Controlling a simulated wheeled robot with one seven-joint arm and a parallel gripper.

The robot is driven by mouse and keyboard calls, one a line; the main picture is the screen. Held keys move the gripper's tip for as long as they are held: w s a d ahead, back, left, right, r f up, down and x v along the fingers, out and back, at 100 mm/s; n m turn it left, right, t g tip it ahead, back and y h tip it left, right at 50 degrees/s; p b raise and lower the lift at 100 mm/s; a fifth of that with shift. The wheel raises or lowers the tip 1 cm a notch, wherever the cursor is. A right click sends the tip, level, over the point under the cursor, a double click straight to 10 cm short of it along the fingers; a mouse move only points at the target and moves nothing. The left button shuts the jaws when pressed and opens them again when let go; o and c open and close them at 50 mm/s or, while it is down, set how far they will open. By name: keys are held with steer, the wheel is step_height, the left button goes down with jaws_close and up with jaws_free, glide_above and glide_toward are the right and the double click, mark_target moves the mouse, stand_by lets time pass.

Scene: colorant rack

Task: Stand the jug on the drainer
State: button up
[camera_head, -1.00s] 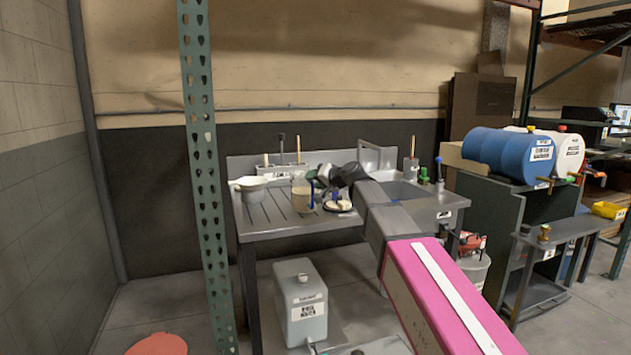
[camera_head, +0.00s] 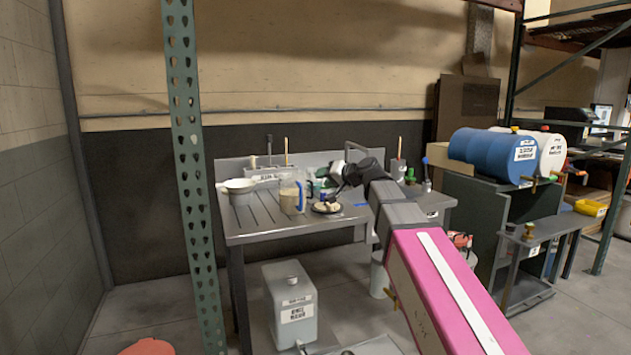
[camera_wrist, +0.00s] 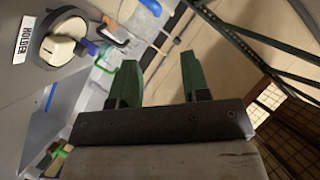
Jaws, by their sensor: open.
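The jug (camera_head: 289,197), pale brown inside with a blue handle, stands upright on the ribbed drainer (camera_head: 246,224) left of the sink in the head view. My gripper (camera_head: 320,185) is just right of the jug, apart from it as far as I can tell, and partly hidden behind my dark wrist. In the wrist view my gripper (camera_wrist: 160,80) is open, with nothing between its two green fingers. I cannot make out the jug for certain there.
A dark round dish (camera_head: 326,208) with a cream item lies right of the jug; it also shows in the wrist view (camera_wrist: 62,45). A white bowl (camera_head: 238,186) sits at the drainer's left end. A green rack post (camera_head: 186,150) stands in front, left.

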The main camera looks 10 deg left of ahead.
steer(key=s+d+f+g+h, duration=0.1)
steer(key=s+d+f+h, duration=0.1)
steer(key=d+f, duration=0.6)
steer(key=s+d+f+m+g+h, duration=0.1)
steer(key=d+f+h, duration=0.25)
steer(key=f, duration=0.75)
steer(key=s+d+f+g+h, duration=0.1)
steer(key=s+d+f, duration=0.1)
steer(key=d+f, duration=0.6)
steer(key=s+d+f+g+h, duration=0.2)
steer(key=s+d+f+h, duration=0.1)
steer(key=s+d+f, duration=0.4)
steer(key=s+d+f+m+g+h, duration=0.1)
steer(key=s+d+f, duration=0.6)
steer(key=f, duration=0.7)
steer(key=shift+s+g+h, duration=0.15)
steer(key=shift+g+h, duration=0.65)
steer(key=shift+h, duration=0.25)
